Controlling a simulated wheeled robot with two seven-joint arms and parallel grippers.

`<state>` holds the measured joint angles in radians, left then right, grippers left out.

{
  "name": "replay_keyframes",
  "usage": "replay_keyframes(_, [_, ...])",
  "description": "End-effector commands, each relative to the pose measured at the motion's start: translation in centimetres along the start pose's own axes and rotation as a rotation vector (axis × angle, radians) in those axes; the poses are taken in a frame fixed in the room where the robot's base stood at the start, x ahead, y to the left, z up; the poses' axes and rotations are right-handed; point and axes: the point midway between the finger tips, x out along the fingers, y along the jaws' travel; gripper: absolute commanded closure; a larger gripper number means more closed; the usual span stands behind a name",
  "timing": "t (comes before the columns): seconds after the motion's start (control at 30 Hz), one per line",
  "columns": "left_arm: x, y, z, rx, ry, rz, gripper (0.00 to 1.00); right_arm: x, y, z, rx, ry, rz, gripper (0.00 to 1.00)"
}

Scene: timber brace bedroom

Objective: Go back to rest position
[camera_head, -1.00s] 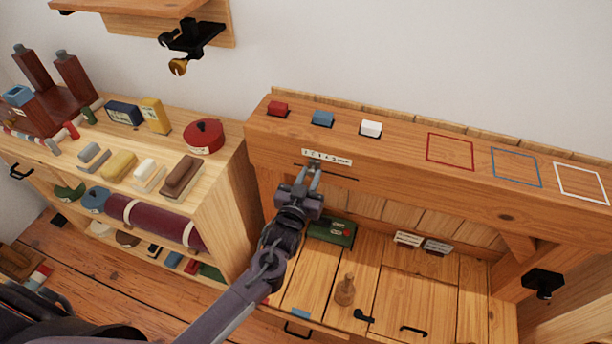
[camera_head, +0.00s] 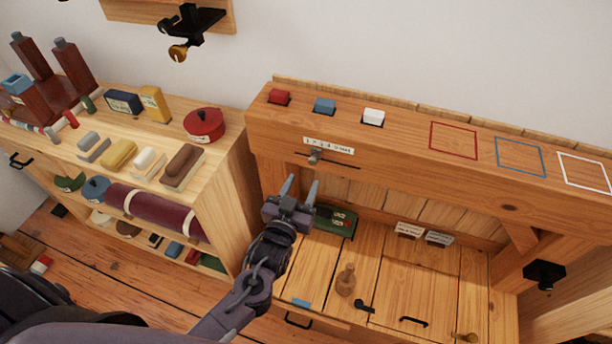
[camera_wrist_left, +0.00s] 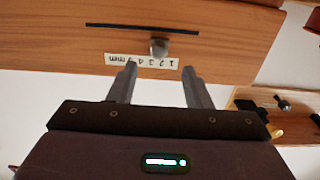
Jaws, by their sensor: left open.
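My left gripper (camera_head: 298,190) is open and empty in the head view. It hovers in front of the wooden bench, below the slider knob (camera_head: 315,156) and its numbered scale label (camera_head: 329,146). The fingertips are apart from the knob. In the left wrist view the two fingers (camera_wrist_left: 158,85) are spread with nothing between them, and the round metal knob (camera_wrist_left: 159,48) and the slot lie beyond the tips. My right gripper is not in view.
A shelf unit (camera_head: 225,165) with brushes, a red pot (camera_head: 204,125) and a rolled bundle stands at the left. Red, blue and white blocks sit on the bench's upper beam (camera_head: 400,135). A green box (camera_head: 335,221) and a wooden peg (camera_head: 346,280) are on the lower surface.

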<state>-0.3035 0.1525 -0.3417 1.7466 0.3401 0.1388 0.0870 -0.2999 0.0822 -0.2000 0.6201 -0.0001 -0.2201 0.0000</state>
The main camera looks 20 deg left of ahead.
Motion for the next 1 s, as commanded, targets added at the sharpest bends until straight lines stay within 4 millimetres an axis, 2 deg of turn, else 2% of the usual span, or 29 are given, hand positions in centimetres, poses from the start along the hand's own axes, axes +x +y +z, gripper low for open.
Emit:
replay_keyframes(0.13, [-0.8,0.0,0.0,0.0,0.0,0.0,0.55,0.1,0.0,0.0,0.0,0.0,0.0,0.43])
replay_keyframes(0.6, [-0.8,0.0,-0.1,0.0,0.0,0.0,0.55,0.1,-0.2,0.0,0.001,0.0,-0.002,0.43])
replay_keyframes(0.7, [-0.9,0.0,0.8,0.004,-0.017,0.001,0.55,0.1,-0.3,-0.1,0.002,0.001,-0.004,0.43])
replay_keyframes(0.77, [-1.1,-0.1,2.4,0.014,-0.053,0.003,0.55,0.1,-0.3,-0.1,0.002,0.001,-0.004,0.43])
replay_keyframes(0.87, [-1.9,-0.4,7.4,0.04,-0.161,0.012,0.55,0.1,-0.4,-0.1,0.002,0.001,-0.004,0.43])
replay_keyframes(0.97, [-4.0,-1.1,14.4,0.075,-0.32,0.022,0.55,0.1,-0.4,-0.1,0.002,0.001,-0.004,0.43])
replay_keyframes(1.0, [-5.2,-1.4,17.3,0.089,-0.388,0.028,0.55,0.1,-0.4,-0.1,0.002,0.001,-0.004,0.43])
